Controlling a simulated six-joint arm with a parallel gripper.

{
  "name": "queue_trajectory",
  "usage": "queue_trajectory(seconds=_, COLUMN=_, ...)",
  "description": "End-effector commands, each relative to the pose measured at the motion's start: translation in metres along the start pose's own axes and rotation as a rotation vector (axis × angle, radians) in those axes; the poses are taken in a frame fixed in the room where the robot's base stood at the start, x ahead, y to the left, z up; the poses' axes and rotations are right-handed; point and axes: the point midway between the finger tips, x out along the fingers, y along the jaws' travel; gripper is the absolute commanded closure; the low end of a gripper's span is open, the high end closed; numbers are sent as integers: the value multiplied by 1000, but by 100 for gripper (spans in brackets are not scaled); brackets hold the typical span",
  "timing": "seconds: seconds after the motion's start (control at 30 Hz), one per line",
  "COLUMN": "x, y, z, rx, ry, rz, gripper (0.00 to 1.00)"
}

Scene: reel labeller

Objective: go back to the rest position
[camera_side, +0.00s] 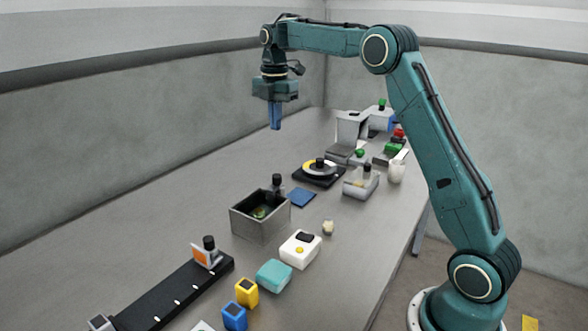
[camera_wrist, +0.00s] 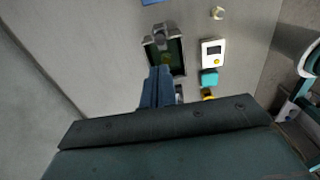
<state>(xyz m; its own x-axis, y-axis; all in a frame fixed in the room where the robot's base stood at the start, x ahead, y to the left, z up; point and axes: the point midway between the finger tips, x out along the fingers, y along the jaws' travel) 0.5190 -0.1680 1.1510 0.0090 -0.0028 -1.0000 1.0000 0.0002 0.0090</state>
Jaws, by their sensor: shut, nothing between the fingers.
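My gripper (camera_side: 275,122) hangs high above the table in the side view, pointing down with its blue fingers together and nothing between them. It is clear of every object. In the wrist view the blue fingers (camera_wrist: 158,75) reach up the picture and hide part of what lies below. The grey open box (camera_side: 262,228) stands on the table below, with something green and yellow inside. It also shows in the wrist view (camera_wrist: 181,55), just beyond the fingertips.
A white device with a yellow button (camera_side: 300,250), a teal block (camera_side: 274,275), a yellow block (camera_side: 247,293) and a blue block (camera_side: 234,316) stand near the front. A black rail (camera_side: 165,298) lies at left. A round turntable (camera_side: 318,172) and white machines (camera_side: 350,130) stand farther back.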

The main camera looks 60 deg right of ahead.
Motion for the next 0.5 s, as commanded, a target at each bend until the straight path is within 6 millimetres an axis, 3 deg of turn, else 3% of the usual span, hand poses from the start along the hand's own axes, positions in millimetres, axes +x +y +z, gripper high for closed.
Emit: queue_trajectory(seconds=0.5, x=-16, y=-11, z=-12, rx=64, ry=-6, rz=23, gripper=100)
